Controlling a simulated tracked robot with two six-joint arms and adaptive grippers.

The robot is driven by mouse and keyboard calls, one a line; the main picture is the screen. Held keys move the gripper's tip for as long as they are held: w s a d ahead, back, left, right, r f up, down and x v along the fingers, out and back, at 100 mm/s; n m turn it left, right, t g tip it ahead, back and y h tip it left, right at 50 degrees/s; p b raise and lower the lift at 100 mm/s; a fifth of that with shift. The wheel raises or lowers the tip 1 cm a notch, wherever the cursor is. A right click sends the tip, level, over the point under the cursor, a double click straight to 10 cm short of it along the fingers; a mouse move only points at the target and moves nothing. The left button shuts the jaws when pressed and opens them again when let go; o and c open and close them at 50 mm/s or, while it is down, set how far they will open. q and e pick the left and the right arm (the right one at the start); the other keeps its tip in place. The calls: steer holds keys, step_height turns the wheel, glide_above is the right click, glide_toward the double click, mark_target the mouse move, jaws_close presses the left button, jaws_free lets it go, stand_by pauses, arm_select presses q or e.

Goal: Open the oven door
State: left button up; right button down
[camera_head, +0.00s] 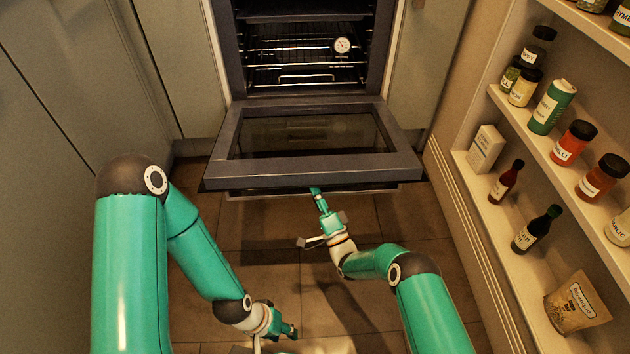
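The oven (307,50) stands at the back centre with its cavity showing. Its dark door (240,176) with a glass pane is folded down toward me and looks about level. A handle bar (370,190) runs along under the door's front edge. My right gripper (316,193) is at the middle of that edge, its tips by the handle; whether they touch or grip it is unclear. My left gripper (291,331) is low at bottom centre, over the floor, away from the door and apparently empty. Its finger opening is not clear.
Wire racks (300,77) and a round dial thermometer (342,45) are inside the oven. Shelves (540,150) with jars, bottles and a pouch (577,303) stand at the right. Cabinet fronts (60,180) close in the left. The tiled floor (265,245) below the door is clear.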

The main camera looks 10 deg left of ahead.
steer(key=shift+s+a, duration=0.3)
steer(key=shift+a, duration=0.05)
steer(key=c, duration=0.9)
jaws_free()
steer(key=shift+d, duration=0.1)
steer(key=shift+w+d, duration=0.15)
steer(key=shift+d, duration=0.15)
steer(key=v, duration=1.2)
steer(key=shift+f, duration=0.1)
